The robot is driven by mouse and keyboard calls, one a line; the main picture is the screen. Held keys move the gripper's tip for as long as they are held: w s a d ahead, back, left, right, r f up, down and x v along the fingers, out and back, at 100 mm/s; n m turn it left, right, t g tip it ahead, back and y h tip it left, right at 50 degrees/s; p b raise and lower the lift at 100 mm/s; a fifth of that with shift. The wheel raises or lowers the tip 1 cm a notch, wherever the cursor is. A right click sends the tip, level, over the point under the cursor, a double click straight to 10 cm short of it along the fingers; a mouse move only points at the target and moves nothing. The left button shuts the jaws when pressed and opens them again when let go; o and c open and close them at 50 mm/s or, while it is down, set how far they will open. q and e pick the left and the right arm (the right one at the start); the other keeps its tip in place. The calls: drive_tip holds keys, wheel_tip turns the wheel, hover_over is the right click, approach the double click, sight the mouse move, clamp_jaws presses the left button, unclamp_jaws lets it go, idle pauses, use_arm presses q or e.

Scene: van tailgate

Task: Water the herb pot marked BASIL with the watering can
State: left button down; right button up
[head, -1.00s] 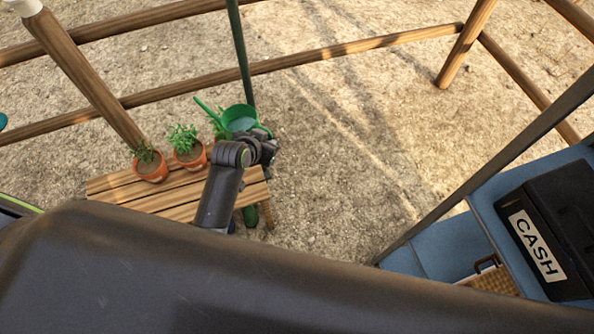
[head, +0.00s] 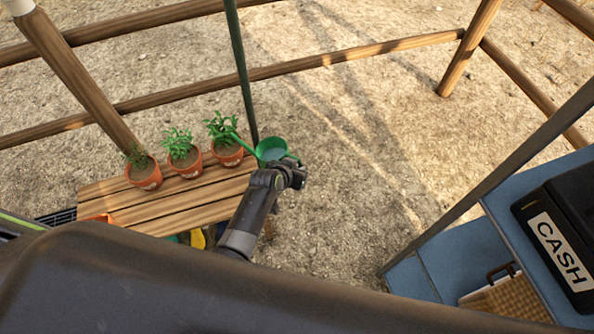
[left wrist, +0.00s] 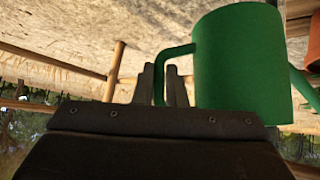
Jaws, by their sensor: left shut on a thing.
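The green watering can (head: 272,152) is off the right end of the wooden bench, its spout pointing left toward the rightmost pot. My left gripper (head: 298,172) is shut on its handle; the left wrist view shows the fingers (left wrist: 170,86) around the handle beside the can's body (left wrist: 242,62). Three terracotta herb pots stand in a row on the bench: left (head: 143,174), middle (head: 186,163) and right (head: 227,153). Their markings are too small to read, so I cannot tell which is BASIL. The spout tip is close to the right pot's plant. My right gripper is out of view.
The slatted bench (head: 170,205) has free room in front of the pots. A green pole (head: 243,75) and a wooden rail fence (head: 300,62) stand behind. A black CASH box (head: 565,235) sits on a blue surface at the right.

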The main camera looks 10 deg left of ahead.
use_arm(q)
drive_tip(key=shift+r+n+h+b, duration=0.4)
drive_tip(key=shift+r+n+h, duration=0.1)
drive_tip(key=shift+r+h, duration=0.35)
drive_tip(key=shift+w+a+r+n+h+b, duration=0.2)
drive_tip(key=shift+a+r+n+h, duration=0.15)
drive_tip(key=shift+a+r+h, duration=0.35)
drive_tip(key=shift+w+a+r+n+h+b, duration=0.15)
drive_tip(key=shift+a+r+n+h, duration=0.15)
drive_tip(key=shift+r+h, duration=0.5)
drive_tip(key=shift+w+a+r+n+h+b, duration=0.15)
drive_tip(key=shift+a+r+n+h, duration=0.3)
drive_tip(key=shift+r, duration=0.6)
drive_tip(key=shift+s, duration=0.1)
drive_tip(key=shift+r+m+y+p, duration=1.15)
drive_tip(key=shift+y+p, duration=0.55)
drive_tip(key=shift+p, duration=1.45)
drive_tip(key=shift+r+m+y+p, duration=0.85)
drive_tip(key=shift+r+y+p, duration=0.7)
drive_tip(key=shift+p, duration=1.55)
drive_tip(key=shift+f, duration=0.25)
